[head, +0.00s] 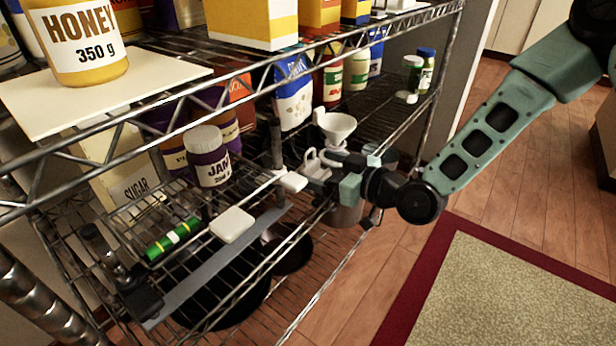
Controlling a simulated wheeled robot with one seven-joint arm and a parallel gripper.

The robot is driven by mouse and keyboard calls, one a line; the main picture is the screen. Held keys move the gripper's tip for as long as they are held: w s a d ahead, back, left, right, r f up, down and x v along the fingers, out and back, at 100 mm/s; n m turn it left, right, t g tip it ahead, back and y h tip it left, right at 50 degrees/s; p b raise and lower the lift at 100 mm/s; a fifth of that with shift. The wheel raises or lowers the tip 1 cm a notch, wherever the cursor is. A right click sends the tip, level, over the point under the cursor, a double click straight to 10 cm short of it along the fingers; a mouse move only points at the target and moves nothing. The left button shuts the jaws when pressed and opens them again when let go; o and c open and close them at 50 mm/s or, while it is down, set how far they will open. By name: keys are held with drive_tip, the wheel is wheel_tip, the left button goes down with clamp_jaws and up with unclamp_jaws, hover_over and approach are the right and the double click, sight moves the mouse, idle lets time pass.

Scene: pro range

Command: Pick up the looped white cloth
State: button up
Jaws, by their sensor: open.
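A small white looped shape (311,161) shows on the wire shelf, right at the front of my gripper. It may be the looped white cloth, but it is too small to tell for certain, and parts of my gripper overlap it. My gripper (298,173) reaches in from the right at the shelf's front edge, low over the middle shelf. Its jaws are open. I cannot tell whether they touch the white shape. A white rounded block (232,224) lies farther left on the shelf.
A white funnel (335,126) stands just behind my gripper. The upper shelf holds a honey jar (76,40). Dark pans (222,294) lie below. Floor is clear at right.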

sight(313, 169)
drive_tip(key=b+x, duration=0.1)
drive_tip(key=x, duration=0.1)
drive_tip(key=f+b+x, duration=0.1)
drive_tip(key=x, duration=0.1)
drive_tip(key=shift+a+b, duration=0.2)
drive_tip(key=shift+b, duration=0.15)
drive_tip(key=shift+w+a, duration=0.3)
drive_tip(key=c, duration=1)
